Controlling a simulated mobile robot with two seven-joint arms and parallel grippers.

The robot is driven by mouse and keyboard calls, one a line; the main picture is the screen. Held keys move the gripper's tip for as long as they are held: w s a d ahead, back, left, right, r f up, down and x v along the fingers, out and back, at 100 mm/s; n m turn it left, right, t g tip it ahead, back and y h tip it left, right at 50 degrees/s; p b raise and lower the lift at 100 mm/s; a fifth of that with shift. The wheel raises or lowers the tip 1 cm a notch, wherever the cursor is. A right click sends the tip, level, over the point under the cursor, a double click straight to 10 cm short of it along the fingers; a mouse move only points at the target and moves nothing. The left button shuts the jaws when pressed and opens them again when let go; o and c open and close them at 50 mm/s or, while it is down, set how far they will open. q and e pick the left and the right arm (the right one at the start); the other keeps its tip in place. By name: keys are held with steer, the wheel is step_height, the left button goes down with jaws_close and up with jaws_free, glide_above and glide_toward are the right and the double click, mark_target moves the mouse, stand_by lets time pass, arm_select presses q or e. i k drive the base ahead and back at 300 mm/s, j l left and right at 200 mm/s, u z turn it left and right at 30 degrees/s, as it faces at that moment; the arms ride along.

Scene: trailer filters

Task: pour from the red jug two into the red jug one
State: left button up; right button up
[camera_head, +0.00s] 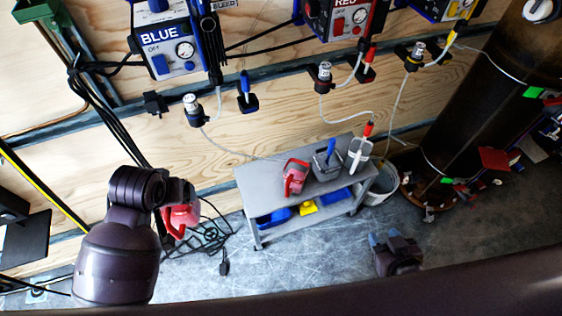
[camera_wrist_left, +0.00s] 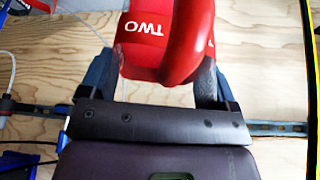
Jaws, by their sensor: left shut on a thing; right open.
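Red jug two (camera_wrist_left: 142,55), with "TWO" in white letters, fills the top middle of the left wrist view. My left gripper (camera_wrist_left: 158,75) is shut on it, one finger on each side, beside its red handle. In the head view red jug two (camera_head: 181,217) shows partly behind my left arm, held off to the left of the cart. My right gripper (camera_head: 385,240) is open and empty, low in front of the cart's right side.
The grey cart (camera_head: 257,182) also holds a grey container (camera_head: 326,163) with a blue-handled tool and a white item (camera_head: 359,154). A white bucket (camera_head: 379,188) stands at its right. Cables lie on the floor left of the cart. Hoses hang from the wall behind.

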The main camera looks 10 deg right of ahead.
mark_target(295, 170)
steer(key=l+u, duration=0.5)
steer(key=l, duration=1.15)
steer(key=k+l, duration=0.15)
steer(key=l, duration=0.3)
steer(key=l+u, duration=0.1)
steer(key=l, duration=0.4)
steer(key=k+l, duration=0.1)
steer(key=l, duration=0.35)
